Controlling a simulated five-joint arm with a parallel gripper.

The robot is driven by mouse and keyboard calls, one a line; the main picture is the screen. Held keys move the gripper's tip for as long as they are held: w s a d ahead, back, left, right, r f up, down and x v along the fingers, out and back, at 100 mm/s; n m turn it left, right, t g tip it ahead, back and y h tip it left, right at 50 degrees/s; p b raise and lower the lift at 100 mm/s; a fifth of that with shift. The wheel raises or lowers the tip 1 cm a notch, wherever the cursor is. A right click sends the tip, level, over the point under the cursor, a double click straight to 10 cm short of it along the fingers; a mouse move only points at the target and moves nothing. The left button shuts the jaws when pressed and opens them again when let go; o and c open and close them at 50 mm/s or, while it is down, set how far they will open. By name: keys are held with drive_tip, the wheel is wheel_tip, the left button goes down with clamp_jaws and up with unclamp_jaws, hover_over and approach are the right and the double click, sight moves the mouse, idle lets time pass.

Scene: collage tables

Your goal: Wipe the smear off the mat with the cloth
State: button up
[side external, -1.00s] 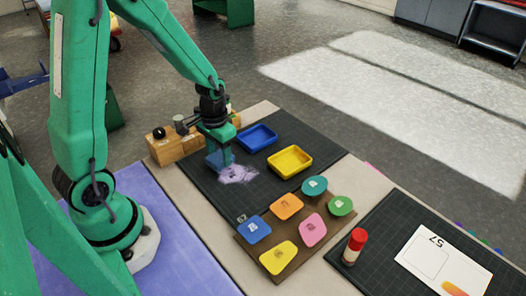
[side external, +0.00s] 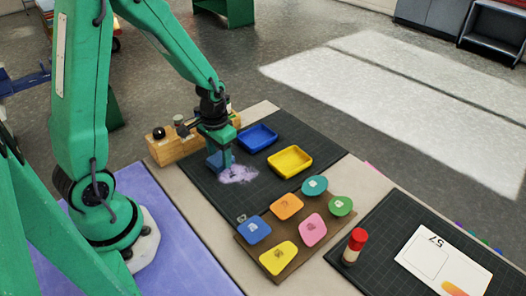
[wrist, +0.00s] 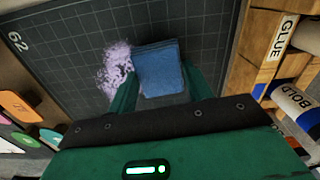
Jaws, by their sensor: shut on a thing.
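A pale purple smear (side external: 238,174) lies on the dark gridded mat (side external: 205,183). It also shows in the wrist view (wrist: 114,66), just left of the cloth. The blue folded cloth (wrist: 158,68) is between the fingers of my gripper (wrist: 160,92), which is shut on it. In the side view the cloth (side external: 214,163) is low at the mat, at the smear's left edge. I cannot tell whether it presses on the mat. Part of the smear may be hidden by the cloth and gripper.
A blue tray (side external: 258,138) and a yellow tray (side external: 290,162) stand on the mat to the right. A wooden holder (side external: 170,149) is close behind my gripper. A brown board (side external: 270,254) with several coloured pieces lies in front, near a red-capped glue stick (side external: 354,247).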

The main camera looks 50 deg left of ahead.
sight(244, 187)
drive_tip(key=shift+f, duration=0.35)
idle(0.5)
drive_tip(key=shift+d, duration=0.15)
drive_tip(key=shift+d, duration=1.2)
drive_tip(key=shift+d, duration=0.1)
drive_tip(key=shift+d, duration=1.25)
drive_tip(key=shift+d, duration=0.1)
drive_tip(key=shift+d, duration=1.2)
drive_tip(key=shift+d, duration=0.1)
drive_tip(key=shift+w+d, duration=0.1)
drive_tip(key=shift+d, duration=1.15)
